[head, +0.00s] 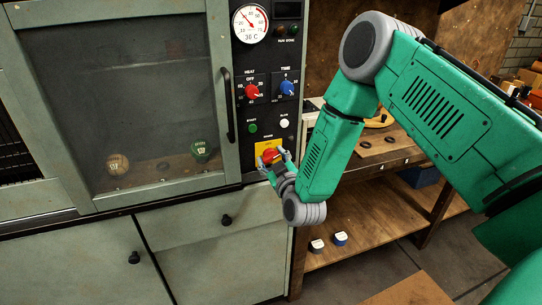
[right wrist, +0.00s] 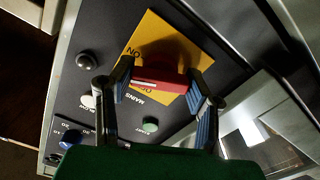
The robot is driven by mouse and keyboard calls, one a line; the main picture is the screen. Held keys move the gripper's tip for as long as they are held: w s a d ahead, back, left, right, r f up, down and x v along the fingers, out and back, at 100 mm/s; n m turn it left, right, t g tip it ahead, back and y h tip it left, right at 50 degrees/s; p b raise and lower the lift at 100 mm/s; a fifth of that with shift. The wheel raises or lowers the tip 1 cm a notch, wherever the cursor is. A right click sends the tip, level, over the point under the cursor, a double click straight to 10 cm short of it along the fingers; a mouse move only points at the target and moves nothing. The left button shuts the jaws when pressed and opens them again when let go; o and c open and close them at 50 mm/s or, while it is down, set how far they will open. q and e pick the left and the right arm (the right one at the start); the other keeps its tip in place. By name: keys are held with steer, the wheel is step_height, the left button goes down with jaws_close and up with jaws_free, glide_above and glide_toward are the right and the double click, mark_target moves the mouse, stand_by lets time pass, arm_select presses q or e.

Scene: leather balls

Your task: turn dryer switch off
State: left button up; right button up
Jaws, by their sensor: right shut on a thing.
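The dryer (head: 130,100) has a black control panel on its right side. A red mains switch (head: 270,155) sits on a yellow plate (head: 266,145) low on that panel. My right gripper (head: 273,160) is at the red switch. In the right wrist view, the two fingers of my right gripper (right wrist: 166,85) are on either side of the red switch (right wrist: 160,76) and shut on it. My left gripper is not in view.
Above the switch are a green button (head: 253,128), a white button (head: 284,123), red (head: 252,91) and blue (head: 287,88) knobs and a temperature dial (head: 250,24). Two balls lie behind the dryer's closed glass door. A wooden workbench (head: 380,165) stands to the right.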

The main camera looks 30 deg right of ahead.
steer(key=n, duration=0.3)
steer(key=shift+a+r, duration=0.1)
steer(key=shift+a, duration=0.05)
steer(key=n, duration=0.3)
steer(key=shift+n, duration=0.3)
steer(key=n, duration=0.2)
steer(key=shift+a+f+n, duration=0.1)
steer(key=shift+f+n, duration=0.1)
steer(key=shift+n, duration=0.1)
steer(key=n+b, duration=0.1)
steer(key=n, duration=0.2)
steer(key=shift+f+n+b, duration=0.15)
steer(key=shift+n+b, duration=0.15)
steer(key=shift+b, duration=0.05)
steer(key=shift+s, duration=0.1)
steer(key=shift+f+n, duration=0.15)
steer(key=shift+n, duration=0.25)
steer(key=o, duration=1.2)
steer(key=shift+a, duration=0.1)
steer(key=shift+c, duration=0.2)
steer(key=shift+o, duration=0.2)
steer(key=shift+r, duration=0.2)
